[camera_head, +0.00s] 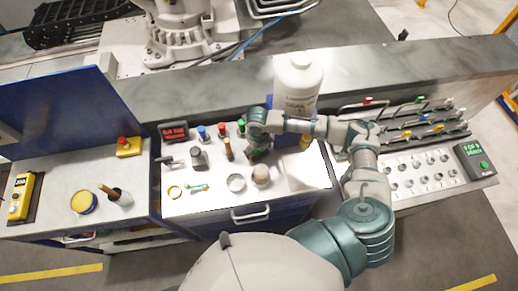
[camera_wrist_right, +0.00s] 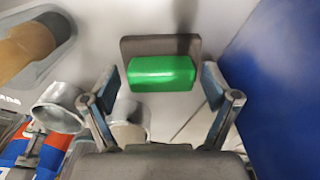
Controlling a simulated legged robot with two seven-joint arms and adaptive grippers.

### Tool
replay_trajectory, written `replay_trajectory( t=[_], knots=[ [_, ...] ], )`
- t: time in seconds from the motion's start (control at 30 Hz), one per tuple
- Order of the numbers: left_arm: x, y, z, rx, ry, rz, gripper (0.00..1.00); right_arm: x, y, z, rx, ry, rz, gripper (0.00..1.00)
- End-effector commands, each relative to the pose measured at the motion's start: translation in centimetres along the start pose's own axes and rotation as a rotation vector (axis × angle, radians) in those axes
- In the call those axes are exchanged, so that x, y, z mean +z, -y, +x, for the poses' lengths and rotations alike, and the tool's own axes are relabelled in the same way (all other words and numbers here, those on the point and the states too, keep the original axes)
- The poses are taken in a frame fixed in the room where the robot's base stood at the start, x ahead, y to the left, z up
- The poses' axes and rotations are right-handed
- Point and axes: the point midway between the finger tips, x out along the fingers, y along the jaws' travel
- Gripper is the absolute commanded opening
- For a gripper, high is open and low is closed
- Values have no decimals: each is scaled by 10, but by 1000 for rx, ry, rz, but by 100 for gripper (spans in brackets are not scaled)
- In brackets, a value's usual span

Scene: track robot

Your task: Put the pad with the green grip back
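The pad with the green grip (camera_wrist_right: 160,73) shows in the right wrist view, a bright green block on a dark grey plate (camera_wrist_right: 160,46). It is between and slightly beyond the fingertips of my right gripper (camera_wrist_right: 161,82). The gripper is open, with a gap visible on each side of the green grip. In the head view my right gripper (camera_head: 257,147) is over the back middle of the white bench top (camera_head: 215,208); the pad is mostly hidden beneath it there. My left gripper is not in view.
A large white bottle (camera_head: 297,85) stands behind my right arm. Metal cups (camera_wrist_right: 58,108) and a blue panel (camera_wrist_right: 275,90) flank the gripper in the wrist view. A tool rack (camera_head: 405,125) is at right.

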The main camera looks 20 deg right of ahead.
Motion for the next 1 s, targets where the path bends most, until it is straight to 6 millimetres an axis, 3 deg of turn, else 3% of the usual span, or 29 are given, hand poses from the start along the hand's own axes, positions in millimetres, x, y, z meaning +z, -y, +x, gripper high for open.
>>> replay_trajectory(
  t=[0.27, 0.7, 1.0],
  knots=[
    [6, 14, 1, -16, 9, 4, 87, 1, 2, -12, 1, 4, -1, 87],
    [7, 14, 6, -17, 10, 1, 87, 0, 3, -101, 3, 4, -1, 87],
    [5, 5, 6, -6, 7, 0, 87, 0, 0, -121, 2, 0, 0, 87]
  ],
)
